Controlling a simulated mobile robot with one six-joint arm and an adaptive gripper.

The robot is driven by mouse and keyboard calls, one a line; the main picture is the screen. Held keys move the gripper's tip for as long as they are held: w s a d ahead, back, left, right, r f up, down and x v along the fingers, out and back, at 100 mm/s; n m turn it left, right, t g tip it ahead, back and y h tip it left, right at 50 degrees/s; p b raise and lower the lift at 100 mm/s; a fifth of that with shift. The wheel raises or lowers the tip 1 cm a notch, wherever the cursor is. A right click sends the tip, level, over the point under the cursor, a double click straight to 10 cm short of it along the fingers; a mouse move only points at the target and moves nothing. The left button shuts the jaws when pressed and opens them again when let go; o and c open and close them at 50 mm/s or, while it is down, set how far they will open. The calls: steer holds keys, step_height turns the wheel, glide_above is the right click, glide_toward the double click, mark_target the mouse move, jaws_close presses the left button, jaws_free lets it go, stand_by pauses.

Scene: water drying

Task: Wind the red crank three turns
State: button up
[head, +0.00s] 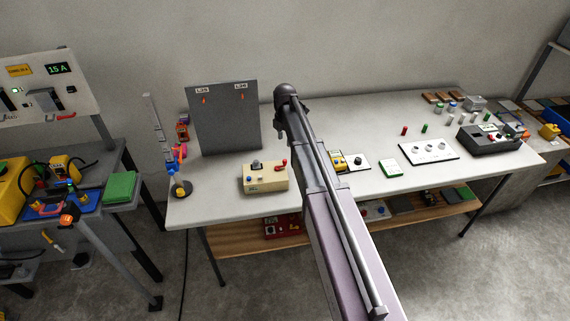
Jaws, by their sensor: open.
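A beige box (265,180) stands near the front edge of the white table, left of my arm. A small red handle (281,164), which looks like the red crank, sits at the right of its top. A grey knob or block sits on the box's top left. My gripper (280,132) is the small dark end hanging below the arm's far joint, in the picture above the box and apart from the red handle. It is open, and nothing shows in it. Its fingers are small and partly hidden by my arm.
A grey upright panel (224,118) stands behind the box. Table in front of the panel is partly clear.

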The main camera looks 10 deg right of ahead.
mark_target(285, 160)
steer(key=shift+f+b, duration=5.4)
steer(key=shift+f, duration=0.3)
jaws_close()
